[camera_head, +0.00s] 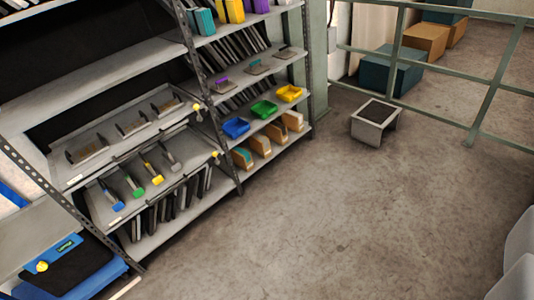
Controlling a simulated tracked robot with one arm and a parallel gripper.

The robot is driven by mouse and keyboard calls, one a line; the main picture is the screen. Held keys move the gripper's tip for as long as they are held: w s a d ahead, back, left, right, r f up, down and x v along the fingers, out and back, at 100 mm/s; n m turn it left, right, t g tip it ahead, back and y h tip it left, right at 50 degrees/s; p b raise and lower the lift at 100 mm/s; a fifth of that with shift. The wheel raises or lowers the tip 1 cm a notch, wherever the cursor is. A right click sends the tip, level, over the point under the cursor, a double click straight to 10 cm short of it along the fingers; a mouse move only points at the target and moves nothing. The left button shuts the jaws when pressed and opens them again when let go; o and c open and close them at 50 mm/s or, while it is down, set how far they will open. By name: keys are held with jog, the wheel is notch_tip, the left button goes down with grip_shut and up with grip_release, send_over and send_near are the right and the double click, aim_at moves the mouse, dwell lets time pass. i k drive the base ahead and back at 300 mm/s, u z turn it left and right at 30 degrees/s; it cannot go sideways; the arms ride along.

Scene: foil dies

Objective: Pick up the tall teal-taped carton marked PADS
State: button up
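Several small tan cartons stand in a row on the bottom shelf of the right-hand rack bay. The leftmost carton (242,157) shows a teal-green patch. The others, such as the rightmost carton (293,121), show tan sides and paler faces. No PADS marking can be read on any of them at this size, so I cannot tell which is the tall teal-taped one. My gripper's fingers are not in view.
Blue (236,128), green (264,109) and yellow (289,93) trays sit on the shelf above the cartons. A grey stool-like box (374,123) stands on the floor near a green railing (440,115). The concrete floor (330,220) before the rack is clear.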

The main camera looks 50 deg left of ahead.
aim_at(241, 157)
jog(key=i, duration=2.95)
jog(key=u, duration=2.3)
